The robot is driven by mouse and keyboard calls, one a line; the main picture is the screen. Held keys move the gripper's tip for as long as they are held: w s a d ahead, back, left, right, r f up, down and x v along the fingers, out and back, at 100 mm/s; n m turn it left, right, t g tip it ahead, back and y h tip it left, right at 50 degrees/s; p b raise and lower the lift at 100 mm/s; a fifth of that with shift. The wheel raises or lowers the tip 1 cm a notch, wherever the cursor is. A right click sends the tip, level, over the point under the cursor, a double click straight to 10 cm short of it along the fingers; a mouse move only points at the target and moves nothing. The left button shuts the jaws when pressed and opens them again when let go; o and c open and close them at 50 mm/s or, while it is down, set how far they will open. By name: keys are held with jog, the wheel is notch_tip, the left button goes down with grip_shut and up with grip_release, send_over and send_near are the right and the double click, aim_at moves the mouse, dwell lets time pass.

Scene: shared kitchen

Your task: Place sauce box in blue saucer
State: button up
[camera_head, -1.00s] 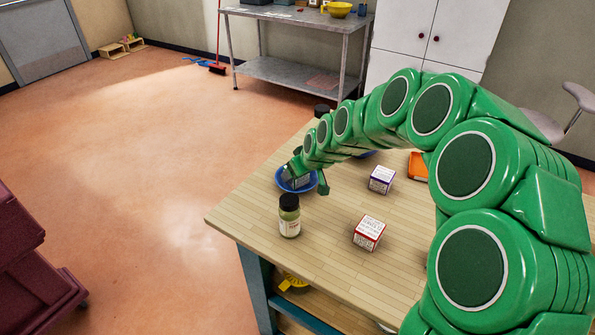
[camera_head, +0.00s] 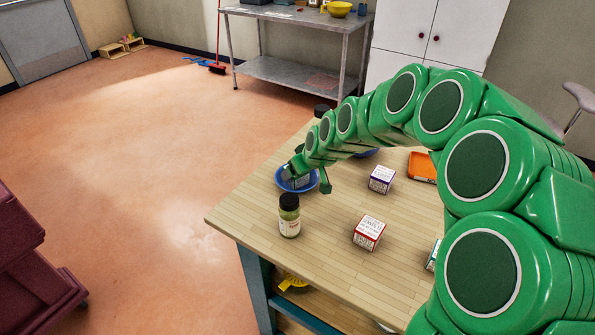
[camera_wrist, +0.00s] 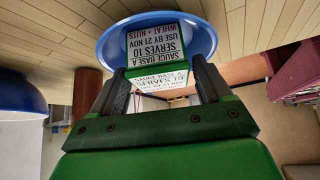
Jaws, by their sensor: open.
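The sauce box (camera_wrist: 158,50), with white printed labels and green edges, sits in the blue saucer (camera_wrist: 209,40) in the wrist view. Its lower part seems to rest inside the saucer's rim. My gripper (camera_wrist: 160,78) is open, with one dark finger on each side of the box's near end. Whether the fingers touch the box is hard to tell. In the head view my gripper (camera_head: 308,178) is over the blue saucer (camera_head: 283,186) near the table's left corner, and partly hides the box (camera_head: 297,181).
A bottle with a black lid (camera_head: 289,215) stands in front of the saucer. A purple-edged box (camera_head: 382,179) and a red-edged box (camera_head: 369,232) stand to the right. An orange tray (camera_head: 422,167) lies farther right. Another blue dish (camera_head: 366,154) is partly behind my arm.

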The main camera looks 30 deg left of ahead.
jog(key=v, duration=1)
jog(key=shift+d+r, duration=0.2)
jog(key=shift+r, duration=0.15)
jog(key=shift+s, duration=0.1)
